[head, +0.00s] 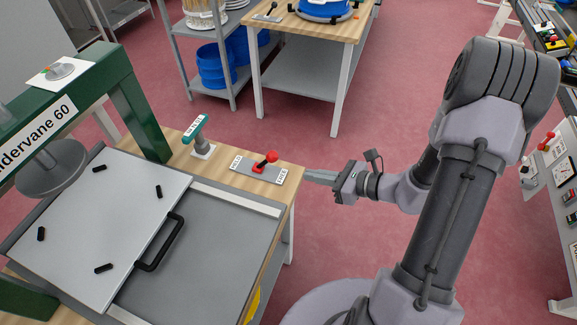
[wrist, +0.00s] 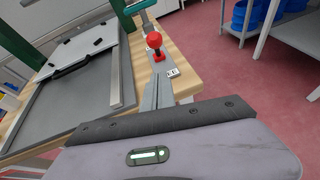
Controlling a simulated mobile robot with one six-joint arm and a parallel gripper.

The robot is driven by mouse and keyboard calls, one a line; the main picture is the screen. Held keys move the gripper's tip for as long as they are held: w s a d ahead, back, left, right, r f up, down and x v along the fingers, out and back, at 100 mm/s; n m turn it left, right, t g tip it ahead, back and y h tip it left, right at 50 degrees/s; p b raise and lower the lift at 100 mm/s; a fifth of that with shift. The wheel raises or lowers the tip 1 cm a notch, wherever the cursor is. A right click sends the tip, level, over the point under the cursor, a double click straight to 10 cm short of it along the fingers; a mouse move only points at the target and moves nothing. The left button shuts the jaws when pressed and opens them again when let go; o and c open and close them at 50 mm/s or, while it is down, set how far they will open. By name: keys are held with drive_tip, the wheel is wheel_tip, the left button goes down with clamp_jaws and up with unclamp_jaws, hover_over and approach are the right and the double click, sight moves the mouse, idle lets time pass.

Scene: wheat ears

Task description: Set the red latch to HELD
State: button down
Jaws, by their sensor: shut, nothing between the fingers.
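The red latch (head: 270,158) is a small lever with a round red knob on a grey plate (head: 244,168) near the right edge of the wooden bench. The plate reads HELD at its left end and FREE at its right end. The lever leans right, toward FREE. My gripper (head: 308,176) is shut and empty, just right of the plate and pointing left toward it, apart from the latch. In the wrist view, the red latch (wrist: 154,41) stands beyond my fingertips (wrist: 158,80), with one label near them.
A teal-handled lever (head: 195,129) stands left of the latch. A grey panel (head: 95,220) with a black handle (head: 165,245) lies on the bench beside a green frame (head: 135,105). Open floor lies right of the bench. Another wooden table (head: 285,30) stands behind.

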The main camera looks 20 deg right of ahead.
sight(267, 161)
drive_tip(key=w+a, duration=0.1)
drive_tip(key=w+a+b, duration=0.1)
drive_tip(key=w+a, duration=0.1)
drive_tip(key=w+a+b, duration=0.1)
drive_tip(key=w+a, duration=0.1)
drive_tip(key=shift+f, duration=0.25)
drive_tip(key=shift+w+a+r, duration=0.2)
drive_tip(key=shift+w, duration=0.15)
